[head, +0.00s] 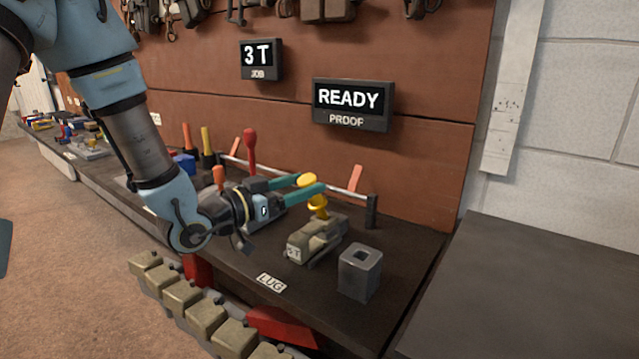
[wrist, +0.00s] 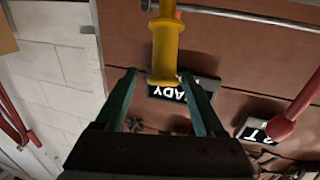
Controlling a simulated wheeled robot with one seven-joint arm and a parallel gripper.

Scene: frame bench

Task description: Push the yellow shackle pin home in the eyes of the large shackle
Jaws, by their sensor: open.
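The yellow pin (head: 318,205) stands upright over a khaki block (head: 318,238) marked with a weight label. Its top (head: 307,180) is a rounded yellow end. My gripper (head: 311,183) is open, with its teal fingers on either side of the pin's upper part. In the wrist view the yellow pin (wrist: 165,50) shows between the tips of my gripper (wrist: 158,74), with a clear gap on the left and little on the right. I cannot make out the large shackle's eyes or how deep the pin sits.
A grey square socket block (head: 360,273) stands to the right of the khaki block. A rail (head: 345,190) runs behind, with a red-knobbed lever (head: 250,150) nearby. A READY sign (head: 350,98) hangs on the back panel. The dark bench at right (head: 520,290) is clear.

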